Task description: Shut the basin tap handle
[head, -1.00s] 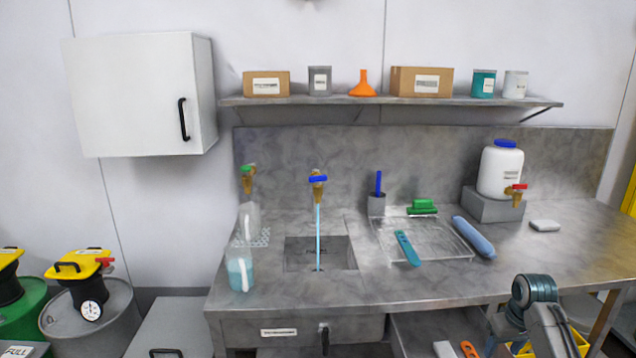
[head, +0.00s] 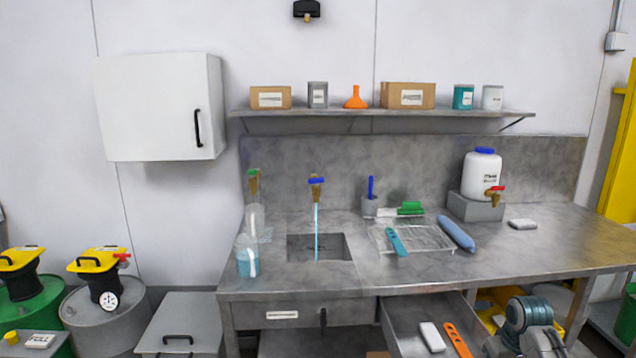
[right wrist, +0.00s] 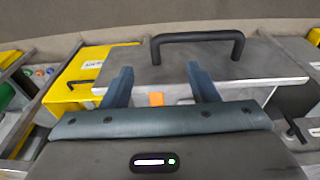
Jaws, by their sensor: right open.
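The basin tap (head: 316,193) is brass with a blue handle (head: 316,181) set crosswise on top, at the back of the counter in the head view. A light blue stream of water (head: 316,230) falls from it into the square sunken basin (head: 345,268). A second brass tap with a green handle (head: 253,173) stands to its left. My right gripper (right wrist: 160,82) is open with nothing between its fingers in the right wrist view, which does not show the tap. My right arm shows low at the right in the head view, well away from the tap. My left gripper is out of view.
A clear jug (head: 247,262) stands left of the basin. A wire rack (head: 430,241) and a white container (head: 483,175) with a red-handled tap are to the right. An open drawer (head: 400,335) juts out below the counter. A wall cabinet (head: 155,105) hangs at upper left.

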